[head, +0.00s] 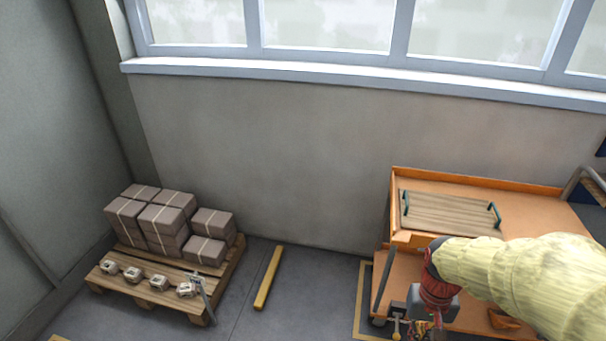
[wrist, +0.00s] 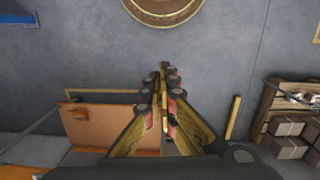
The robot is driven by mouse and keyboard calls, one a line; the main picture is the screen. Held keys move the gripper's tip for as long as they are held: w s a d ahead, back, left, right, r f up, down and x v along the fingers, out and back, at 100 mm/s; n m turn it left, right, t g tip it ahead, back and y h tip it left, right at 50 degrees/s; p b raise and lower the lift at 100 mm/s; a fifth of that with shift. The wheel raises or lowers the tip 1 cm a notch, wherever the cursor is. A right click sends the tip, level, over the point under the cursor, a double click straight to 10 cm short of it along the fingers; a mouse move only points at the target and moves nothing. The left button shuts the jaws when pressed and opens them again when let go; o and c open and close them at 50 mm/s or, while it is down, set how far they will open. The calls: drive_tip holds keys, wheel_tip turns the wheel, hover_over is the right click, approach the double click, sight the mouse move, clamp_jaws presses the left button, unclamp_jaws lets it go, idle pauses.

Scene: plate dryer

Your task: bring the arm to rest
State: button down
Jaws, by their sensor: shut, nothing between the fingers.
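My arm, in a pale yellow sleeve, reaches in from the right edge of the head view over the orange bench (head: 377,322). My gripper (wrist: 166,72) points away from the camera in the wrist view, with its fingertips together and nothing between them. Open grey floor shows beyond the fingertips. In the head view the gripper is at the bottom edge, partly cut off, in front of the bench's lower level.
A wooden tray (head: 450,213) with green handles lies on the bench's upper level. A pallet (head: 206,310) with wrapped boxes (head: 165,217) stands left. A yellow bar (head: 268,278) lies on the floor between. A round rimmed object (wrist: 165,18) shows at the wrist view's top.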

drive_tip(key=s+a+r+n+t+p, duration=0.1)
drive_tip(key=s+a+r+t, duration=0.1)
drive_tip(key=r, duration=0.8)
drive_tip(key=s+a+r+n+t+p, duration=0.1)
drive_tip(key=a+r+t, duration=0.3)
drive_tip(key=r, duration=0.7)
drive_tip(key=shift+s+a+n+t+p, duration=0.35)
drive_tip(key=shift+s+a, duration=0.25)
drive_tip(key=shift+a, duration=0.65)
